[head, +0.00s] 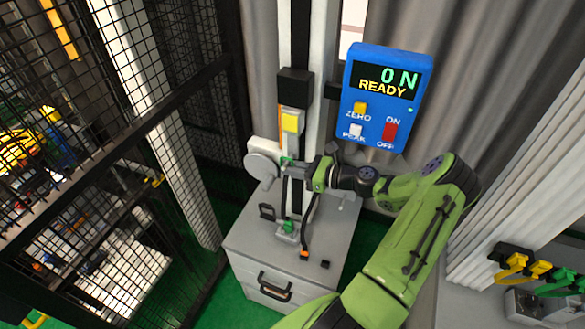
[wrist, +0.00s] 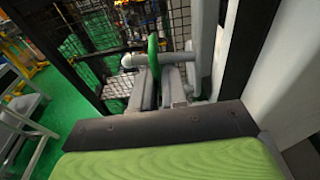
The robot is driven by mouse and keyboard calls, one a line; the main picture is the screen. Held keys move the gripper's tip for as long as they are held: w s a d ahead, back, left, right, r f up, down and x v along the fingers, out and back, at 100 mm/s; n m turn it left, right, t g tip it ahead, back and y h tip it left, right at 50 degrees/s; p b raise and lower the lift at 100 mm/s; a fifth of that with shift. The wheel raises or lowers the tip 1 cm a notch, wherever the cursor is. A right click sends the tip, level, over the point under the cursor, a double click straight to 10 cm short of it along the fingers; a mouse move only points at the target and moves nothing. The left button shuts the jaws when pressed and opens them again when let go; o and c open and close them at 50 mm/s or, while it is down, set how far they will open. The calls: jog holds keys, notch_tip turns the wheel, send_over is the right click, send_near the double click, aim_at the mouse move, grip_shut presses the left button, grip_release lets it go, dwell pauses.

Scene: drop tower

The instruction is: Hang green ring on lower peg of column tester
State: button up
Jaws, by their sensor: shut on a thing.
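The green ring (wrist: 153,50) stands upright in the wrist view, with its lower part between the grey jaws of my gripper (wrist: 158,88). A pale grey peg (wrist: 135,62) with a rounded end runs sideways at the ring, and the ring's near side crosses in front of it. I cannot tell for sure whether the ring encircles the peg or touches it. In the head view, my gripper (head: 292,170) is at the column tester (head: 296,60), above the grey cabinet. Only a small green bit of the ring (head: 286,161) shows there, beside a pale disc (head: 262,168).
A blue display (head: 385,95) reading "0 N READY" hangs right of the column, close to my arm. A black mesh fence (head: 120,130) stands on the left. The grey cabinet (head: 255,245) has small black fittings and a green clamp (head: 288,228) on top.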

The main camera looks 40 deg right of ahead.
jog(key=shift+a+r, duration=0.1)
jog(key=shift+r, duration=0.2)
jog(key=shift+s+a+f+p, duration=0.1)
jog(key=shift+s+a+p, duration=0.15)
jog(key=shift+s+a, duration=0.4)
jog(key=shift+s+a+f+p, duration=0.1)
jog(key=shift+s+a+p, duration=0.2)
jog(key=shift+a, duration=0.7)
jog(key=shift+s+a+p, duration=0.15)
jog(key=shift+s+a, duration=0.4)
jog(key=shift+a, duration=0.25)
